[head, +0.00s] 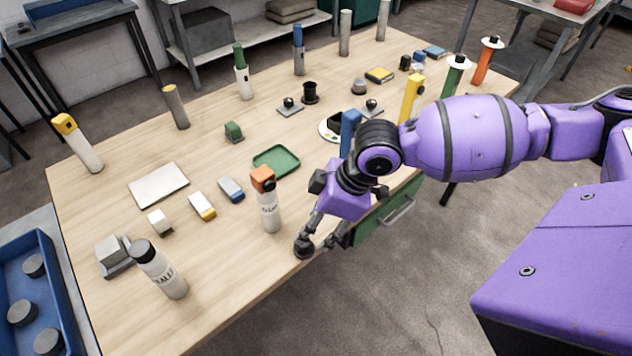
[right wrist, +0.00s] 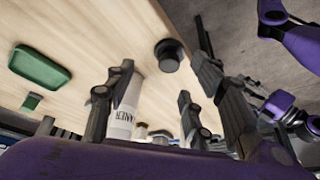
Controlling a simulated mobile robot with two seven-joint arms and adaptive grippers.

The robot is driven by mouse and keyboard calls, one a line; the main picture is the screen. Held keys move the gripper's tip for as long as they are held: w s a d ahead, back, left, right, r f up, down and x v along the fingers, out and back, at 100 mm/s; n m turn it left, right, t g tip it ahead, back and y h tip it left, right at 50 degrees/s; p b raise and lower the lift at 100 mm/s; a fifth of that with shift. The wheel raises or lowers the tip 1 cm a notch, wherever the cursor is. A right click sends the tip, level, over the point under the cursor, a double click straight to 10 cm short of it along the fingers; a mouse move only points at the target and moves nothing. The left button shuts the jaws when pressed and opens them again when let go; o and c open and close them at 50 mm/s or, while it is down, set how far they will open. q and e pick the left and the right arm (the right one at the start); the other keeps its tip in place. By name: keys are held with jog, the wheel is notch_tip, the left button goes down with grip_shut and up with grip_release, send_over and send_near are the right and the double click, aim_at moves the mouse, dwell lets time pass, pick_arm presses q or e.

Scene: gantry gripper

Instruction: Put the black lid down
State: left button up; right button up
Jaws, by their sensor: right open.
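The black lid (head: 304,247) is a small dark round piece at the table's near edge in the head view, partly hidden by a finger. In the right wrist view the lid (right wrist: 168,55) rests on the wood near the edge, beyond the fingers. My right gripper (head: 319,243) hangs pointing down over the table edge, its fingers spread and close to the lid. In the right wrist view the gripper (right wrist: 160,95) shows a clear gap between its fingers and nothing held. Whether a finger touches the lid, I cannot tell.
A white bottle with an orange cap (head: 269,205) stands left of the gripper. Another white bottle with a dark cap (head: 163,272) stands at the front left. A green tray (head: 276,161) lies behind. A green drawer (head: 385,222) is under the table edge.

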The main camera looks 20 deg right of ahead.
aim_at(304, 246)
jog(key=shift+s+a+f, duration=0.15)
jog(key=shift+a+f, duration=0.1)
jog(key=shift+f, duration=0.15)
jog(key=x, duration=0.4)
jog(key=shift+s+d+f, duration=0.15)
jog(key=shift+f, duration=0.4)
pick_arm(q)
jog(key=shift+d+r, duration=0.2)
pick_arm(e)
jog(key=shift+c, duration=0.5)
jog(key=c, duration=0.7)
pick_arm(q)
jog(key=shift+s+a, duration=0.1)
jog(key=shift+s, duration=0.05)
pick_arm(e)
jog(key=shift+c, duration=0.5)
